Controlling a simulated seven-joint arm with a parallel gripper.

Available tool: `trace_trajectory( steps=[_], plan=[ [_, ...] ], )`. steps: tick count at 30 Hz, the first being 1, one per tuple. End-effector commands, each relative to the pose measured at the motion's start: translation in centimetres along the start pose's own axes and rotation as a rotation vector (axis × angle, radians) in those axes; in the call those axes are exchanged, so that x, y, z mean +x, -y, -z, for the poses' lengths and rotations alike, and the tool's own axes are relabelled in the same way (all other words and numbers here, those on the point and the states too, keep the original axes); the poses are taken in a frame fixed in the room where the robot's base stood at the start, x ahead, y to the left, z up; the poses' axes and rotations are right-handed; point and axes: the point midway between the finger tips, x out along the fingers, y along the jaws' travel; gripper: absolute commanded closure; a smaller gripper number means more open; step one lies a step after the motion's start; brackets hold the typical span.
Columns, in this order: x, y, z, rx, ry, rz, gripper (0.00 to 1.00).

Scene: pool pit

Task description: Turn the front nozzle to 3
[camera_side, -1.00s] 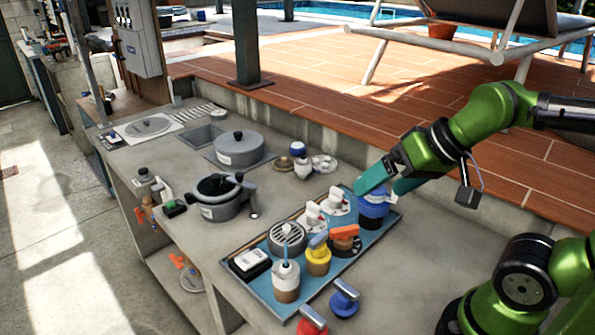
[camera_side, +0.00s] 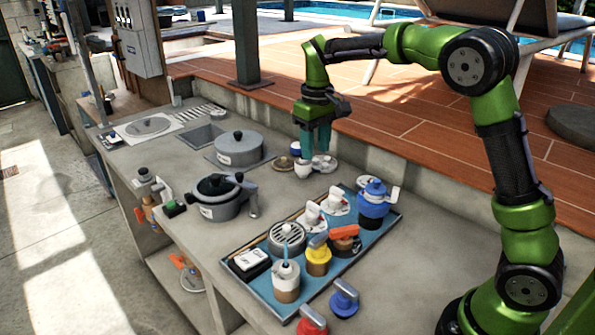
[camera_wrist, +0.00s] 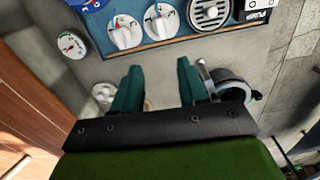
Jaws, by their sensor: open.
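Two white dials with pointed white handles and red marks sit side by side on the blue panel (camera_side: 258,282). One dial (camera_side: 336,201) is by the blue valve and also shows in the wrist view (camera_wrist: 125,31). The other dial (camera_side: 312,216) is by the round grille and also shows in the wrist view (camera_wrist: 161,20). I cannot read their labels or tell which is the front nozzle. My gripper (camera_side: 317,150) points down, open and empty, behind the panel. In the wrist view my gripper (camera_wrist: 158,78) is apart from both dials.
A blue valve (camera_side: 372,202), yellow valve (camera_side: 318,262), orange-handled valve (camera_side: 345,240) and grille (camera_side: 287,236) crowd the panel. Pots (camera_side: 240,149) stand to the left.

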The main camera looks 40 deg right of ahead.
Motion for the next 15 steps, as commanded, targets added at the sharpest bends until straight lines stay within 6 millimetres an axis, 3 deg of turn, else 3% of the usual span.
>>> trace_trajectory(
  steps=[2, 7, 15],
  plan=[
    [-1.3, 0.0, 0.2, -0.035, -0.002, 0.002, 0.57],
    [-0.1, 0.2, -0.3, -0.061, 0.017, 0.010, 0.57],
    [5.2, 0.3, -0.5, -0.058, 0.020, 0.011, 0.57]
  ],
)
